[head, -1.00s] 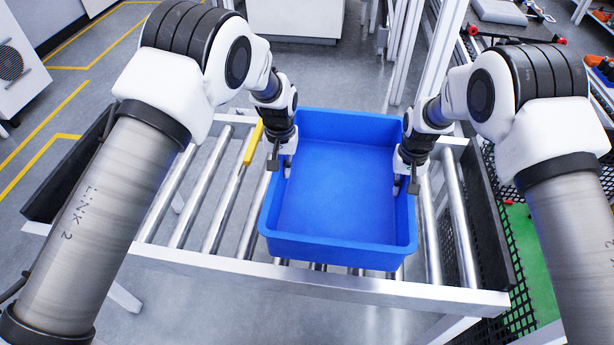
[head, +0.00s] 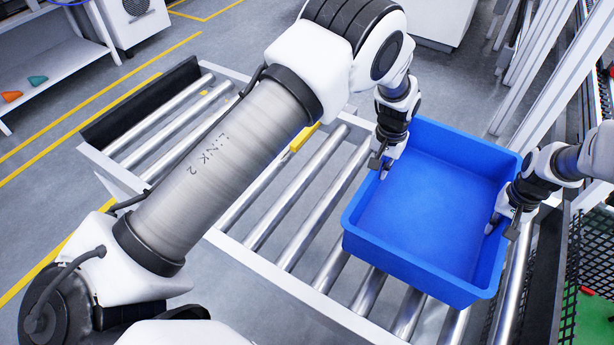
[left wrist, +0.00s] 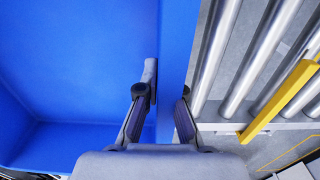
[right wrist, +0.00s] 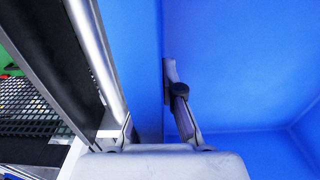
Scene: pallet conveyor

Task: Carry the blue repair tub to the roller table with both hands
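The blue tub (head: 425,190) is over the roller table (head: 300,205), upright and seemingly empty. I cannot tell whether its base touches the rollers. My left gripper (head: 380,167) is at the tub's left wall. In the left wrist view that gripper (left wrist: 168,95) has one finger inside and one outside the wall (left wrist: 178,60), closed on it. My right gripper (head: 502,222) is at the tub's right wall. In the right wrist view one finger (right wrist: 178,95) lies against the inner face; the outer finger is mostly hidden behind the wall (right wrist: 143,70).
A yellow bar (head: 303,137) lies on the table left of the tub. Bare rollers are left of it. White posts (head: 560,75) stand behind right, and black mesh (head: 590,255) is at the right. A shelf with small coloured parts (head: 38,80) is at far left.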

